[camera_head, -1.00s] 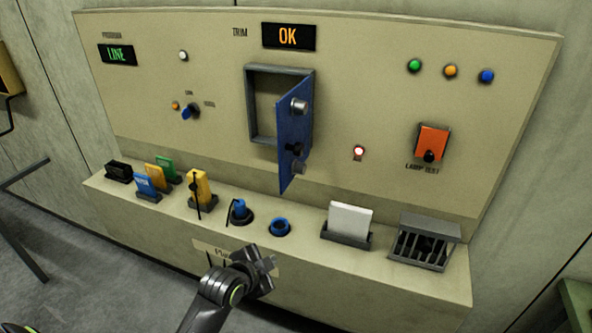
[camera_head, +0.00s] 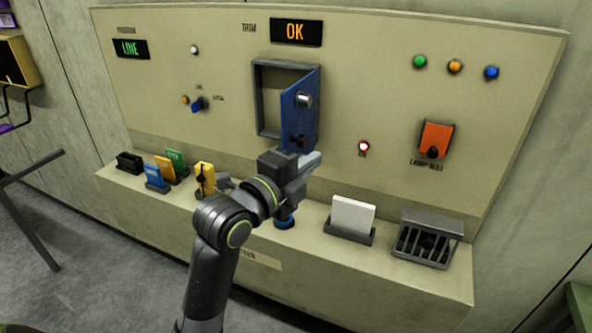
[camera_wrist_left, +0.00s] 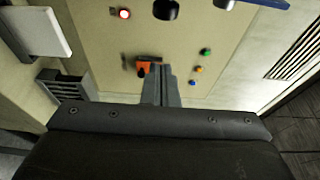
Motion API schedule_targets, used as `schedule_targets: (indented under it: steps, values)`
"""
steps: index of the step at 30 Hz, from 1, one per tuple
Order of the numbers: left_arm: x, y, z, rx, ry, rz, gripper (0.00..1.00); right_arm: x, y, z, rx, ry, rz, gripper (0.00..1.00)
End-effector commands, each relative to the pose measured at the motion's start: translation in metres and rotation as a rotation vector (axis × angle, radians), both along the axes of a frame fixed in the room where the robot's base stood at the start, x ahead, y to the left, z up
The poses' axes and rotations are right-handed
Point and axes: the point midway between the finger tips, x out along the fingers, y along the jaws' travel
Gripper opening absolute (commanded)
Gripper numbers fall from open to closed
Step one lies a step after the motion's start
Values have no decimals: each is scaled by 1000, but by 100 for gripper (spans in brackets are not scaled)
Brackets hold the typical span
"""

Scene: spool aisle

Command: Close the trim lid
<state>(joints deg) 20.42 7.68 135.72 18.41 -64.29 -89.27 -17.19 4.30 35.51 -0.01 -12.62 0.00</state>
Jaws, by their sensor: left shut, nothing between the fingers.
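The blue trim lid (camera_head: 299,112) stands swung open on the right side of the grey trim frame (camera_head: 258,98), in the middle of the panel. It has a silver knob (camera_head: 304,99) and a dark part lower down. My left gripper (camera_head: 314,160) is shut and empty, just in front of the lid's lower end in the head view. It hides that end, and I cannot tell whether they touch. In the left wrist view the closed fingers (camera_wrist_left: 161,85) point toward the panel, and a bit of blue shows at the top edge. My right gripper is not in view.
The ledge below holds coloured cards (camera_head: 166,167), a blue ring (camera_head: 284,223), a white card (camera_head: 353,216) in a holder and a slotted grey box (camera_head: 428,240). An orange lamp test switch (camera_head: 436,138) and a lit red button (camera_head: 363,146) are to the right. The display (camera_head: 296,32) reads OK.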

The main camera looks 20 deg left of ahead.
Motion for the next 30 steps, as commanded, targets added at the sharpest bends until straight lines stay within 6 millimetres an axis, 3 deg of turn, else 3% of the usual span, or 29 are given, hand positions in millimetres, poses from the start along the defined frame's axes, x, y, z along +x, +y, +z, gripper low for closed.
schedule_targets:
  steps: [9,18,30]
  values:
    - [52,-18,3,-3,3,-1,0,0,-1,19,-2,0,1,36]
    - [49,16,2,3,1,3,0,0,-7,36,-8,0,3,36]
    - [48,24,0,-2,1,2,0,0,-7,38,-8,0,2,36]
